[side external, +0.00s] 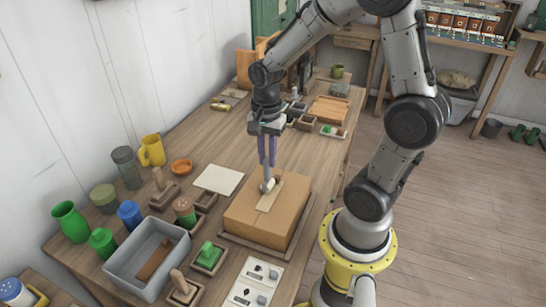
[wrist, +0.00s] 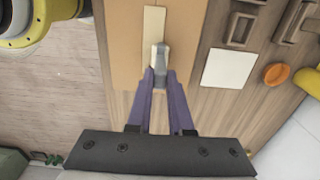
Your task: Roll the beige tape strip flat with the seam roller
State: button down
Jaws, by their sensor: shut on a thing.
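The beige tape strip (wrist: 154,21) lies along the top of the cardboard box (side external: 265,212); it also shows in the side view (side external: 268,196). My gripper (side external: 267,166) points down over the box with its purple fingers shut on the seam roller (wrist: 160,55). The roller's pale head (side external: 268,186) is at the far end part of the strip in the side view. I cannot tell whether it presses on the tape. The fingers hide part of the roller, and the strip under and behind it is hidden in the wrist view.
A grey tub (side external: 147,255) with a brown block stands left of the box. The table's right edge is close to the box.

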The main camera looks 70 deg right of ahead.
jog(key=s, duration=0.3)
dwell(0.5)
notch_tip(320, 180, up, 6)
dwell(0.7)
dwell(0.4)
